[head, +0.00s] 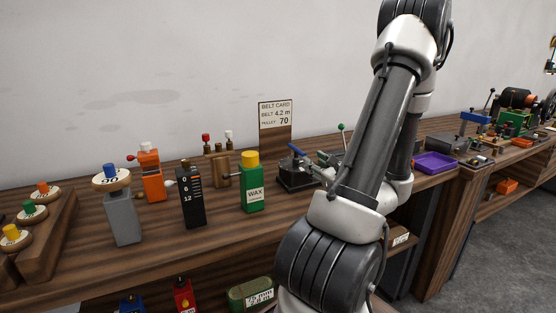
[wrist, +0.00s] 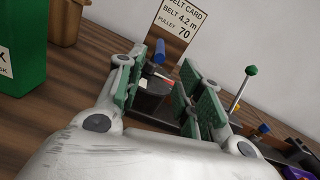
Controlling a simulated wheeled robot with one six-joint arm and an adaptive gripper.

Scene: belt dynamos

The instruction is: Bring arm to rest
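Beyond the fingers is a black device with a blue lever (wrist: 159,52). The same black device (head: 296,176) sits on the bench in the head view, just left of my arm. The belt card (wrist: 180,22) stands behind it, reading belt 4.2 m, pulley 70.
Left of my arm stand a green wax container (head: 252,194), a black numbered block (head: 191,200), an orange device (head: 151,178) and a grey post with a round disc (head: 123,222). A purple tray (head: 435,163) lies to the right. A lower shelf holds more items.

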